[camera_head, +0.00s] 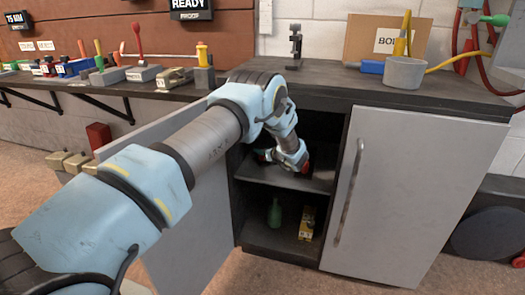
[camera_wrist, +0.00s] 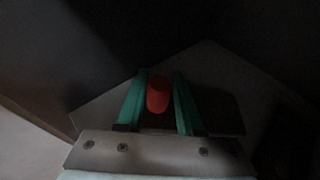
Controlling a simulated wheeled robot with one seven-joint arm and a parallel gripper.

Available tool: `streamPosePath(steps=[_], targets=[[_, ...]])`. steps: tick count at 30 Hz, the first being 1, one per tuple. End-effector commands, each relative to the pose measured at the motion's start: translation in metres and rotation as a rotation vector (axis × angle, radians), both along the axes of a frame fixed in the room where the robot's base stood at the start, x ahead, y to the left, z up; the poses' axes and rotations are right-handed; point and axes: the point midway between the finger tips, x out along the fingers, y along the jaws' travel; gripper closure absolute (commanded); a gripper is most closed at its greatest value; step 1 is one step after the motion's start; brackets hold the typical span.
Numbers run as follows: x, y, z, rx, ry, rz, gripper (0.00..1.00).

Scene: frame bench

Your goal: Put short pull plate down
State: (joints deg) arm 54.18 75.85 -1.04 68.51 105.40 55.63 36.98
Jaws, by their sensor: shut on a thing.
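My gripper (camera_head: 303,168) is inside the open left side of the cabinet, just above its upper shelf (camera_head: 318,182). In the wrist view, the green fingers of my gripper (camera_wrist: 158,98) are closed on either side of a red, rounded part, which I take as the handle of the short pull plate (camera_wrist: 158,94). A dark flat shape shows around and right of the fingers; it may be the plate's base. In the head view only a bit of red shows at my gripper. I cannot tell whether the plate touches the shelf.
The left cabinet door (camera_head: 185,200) stands open beside my arm; the right door (camera_head: 385,185) is shut. A green bottle (camera_head: 274,213) and a yellow box (camera_head: 307,223) stand on the cabinet's lower level. A grey cup (camera_head: 404,72) and a cardboard box (camera_head: 372,38) are on the worktop.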

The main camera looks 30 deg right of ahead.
Motion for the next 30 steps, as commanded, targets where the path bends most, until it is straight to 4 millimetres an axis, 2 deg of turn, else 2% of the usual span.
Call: streamPosePath(steps=[15,16,25,30], targets=[[0.0010,-0.0005,-0.0071,-0.003,-0.004,0.001,1.00],[0.0011,-0.0005,-0.0068,-0.003,-0.004,0.001,0.63],[0.0004,-0.0001,-0.0079,-0.001,-0.002,0.000,0.29],[0.0002,0.0000,-0.0085,-0.001,-0.001,0.000,0.29]])
